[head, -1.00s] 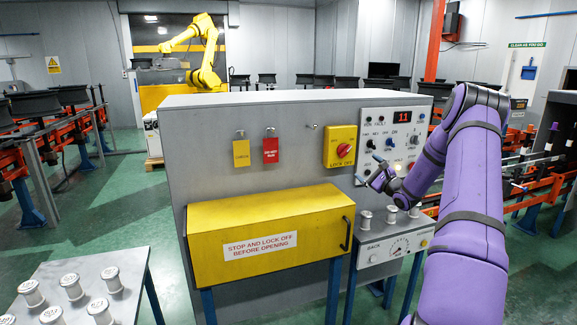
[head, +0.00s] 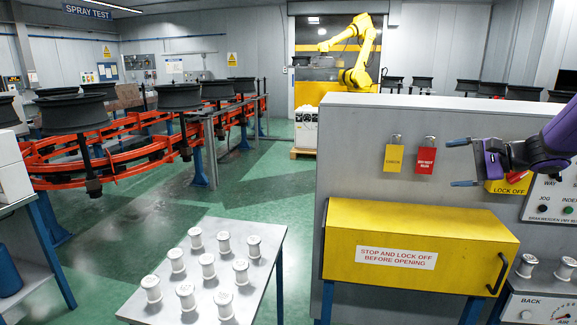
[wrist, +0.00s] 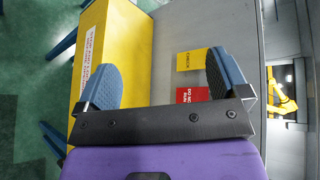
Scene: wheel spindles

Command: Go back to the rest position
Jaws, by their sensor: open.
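My gripper (head: 462,163) is at the right in the head view, at the end of my purple arm. It is open and empty, its two blue-grey fingertips spread apart. It stands in front of the grey cabinet (head: 350,150), to the right of the red tag. In the wrist view the gripper (wrist: 160,80) shows the wide gap between its fingers, with nothing held in it. The yellow "lock off" switch box (head: 500,187) is partly hidden behind my gripper.
A yellow cover box (head: 340,225) juts from the cabinet. Yellow (head: 394,157) and red (head: 425,158) padlock tags hang above it. A table (head: 262,262) with several white spools stands in front. Red conveyor rails (head: 120,170) are at left. Green floor (head: 150,220) is open between.

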